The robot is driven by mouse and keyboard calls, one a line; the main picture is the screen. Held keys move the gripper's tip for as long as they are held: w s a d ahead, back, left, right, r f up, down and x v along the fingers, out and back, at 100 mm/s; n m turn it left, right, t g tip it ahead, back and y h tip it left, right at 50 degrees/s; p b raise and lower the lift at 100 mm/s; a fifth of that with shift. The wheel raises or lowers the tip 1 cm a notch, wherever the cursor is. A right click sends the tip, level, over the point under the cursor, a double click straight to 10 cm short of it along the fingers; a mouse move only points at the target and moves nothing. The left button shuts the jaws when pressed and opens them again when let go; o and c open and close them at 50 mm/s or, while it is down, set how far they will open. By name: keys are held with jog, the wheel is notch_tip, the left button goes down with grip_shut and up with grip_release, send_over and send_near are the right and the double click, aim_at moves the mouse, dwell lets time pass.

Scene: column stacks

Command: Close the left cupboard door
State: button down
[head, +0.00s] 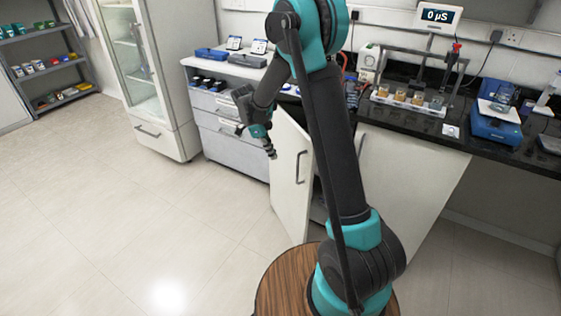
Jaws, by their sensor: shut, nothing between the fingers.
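The left cupboard door (291,172) is white with a metal handle and stands open under the dark worktop, swung out toward the room. A dark gap shows along its right side, partly hidden behind my arm. My gripper (270,152) is shut and empty. In the picture it lies just left of the door's upper left edge; I cannot tell whether it touches the door. The right cupboard door (400,185) is white and looks closed, with its handle partly hidden by my arm.
A grey drawer unit (233,140) stands left of the cupboard. A glass-fronted cabinet (135,75) is further left. Vials and a blue balance (495,124) stand on the worktop (440,143). A round wooden surface (275,285) is at the front. The tiled floor at left is clear.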

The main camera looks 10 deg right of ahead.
jog(key=s+d+f, duration=0.1)
jog(key=d+f, duration=0.6)
jog(key=f, duration=0.1)
jog(key=shift+s, duration=0.4)
jog(key=shift+d, duration=0.1)
jog(key=w+d+n+t, duration=0.1)
jog(key=w+d+n, duration=0.2)
jog(key=d, duration=0.8)
jog(key=w+d+n+t, duration=0.1)
jog(key=w+d+n, duration=0.2)
jog(key=w+d, duration=0.5)
jog(key=d, duration=0.3)
jog(key=shift+w, duration=0.2)
jog(key=shift+d, duration=0.1)
